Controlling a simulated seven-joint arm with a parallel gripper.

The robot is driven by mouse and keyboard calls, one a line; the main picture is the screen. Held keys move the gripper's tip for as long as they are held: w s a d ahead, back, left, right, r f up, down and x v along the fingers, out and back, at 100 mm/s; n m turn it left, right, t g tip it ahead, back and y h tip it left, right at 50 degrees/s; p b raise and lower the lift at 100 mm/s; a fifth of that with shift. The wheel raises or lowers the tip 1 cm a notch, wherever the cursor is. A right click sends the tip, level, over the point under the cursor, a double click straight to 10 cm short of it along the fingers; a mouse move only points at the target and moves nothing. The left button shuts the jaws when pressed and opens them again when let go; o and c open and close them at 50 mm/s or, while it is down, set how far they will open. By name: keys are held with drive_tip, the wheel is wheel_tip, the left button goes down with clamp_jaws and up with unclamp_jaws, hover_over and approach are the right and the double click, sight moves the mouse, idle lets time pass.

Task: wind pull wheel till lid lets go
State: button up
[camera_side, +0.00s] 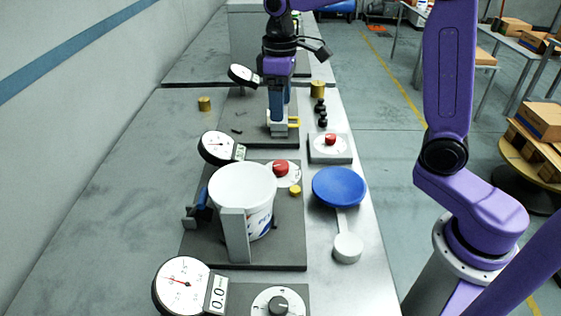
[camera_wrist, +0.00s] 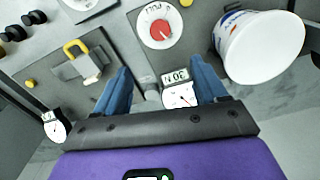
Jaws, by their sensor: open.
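A red wheel (camera_side: 281,168) sits on a round white dial beside the white tub, in the side view. In the wrist view the red wheel (camera_wrist: 160,30) shows ahead of the fingers, its dial lettered PULL. My gripper (camera_side: 280,124) points down behind the wheel in the side view, over a plate with a yellow handle. In the wrist view my gripper (camera_wrist: 161,68) has its blue fingers wide apart, with nothing between them. It is apart from the wheel. I cannot tell which part is the lid, or whether it is held.
The white tub (camera_side: 240,194) stands close to the wheel. A yellow handle (camera_wrist: 75,48) rises from the plate at left in the wrist view. A second red knob (camera_side: 330,139), dial gauges (camera_side: 216,147) and a blue dish (camera_side: 338,184) surround the work. The left bench is mostly clear.

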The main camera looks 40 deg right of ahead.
sight(281, 164)
wheel_tip(281, 164, down, 17)
drive_tip(key=shift+f, duration=0.2)
idle(0.4)
drive_tip(key=c, duration=1.1)
drive_tip(key=shift+o, duration=0.2)
drive_tip(key=shift+m, duration=2.5)
drive_tip(key=o, duration=1.1)
drive_tip(key=shift+c, duration=0.2)
wheel_tip(281, 164, up, 18)
drive_tip(key=shift+f, duration=0.25)
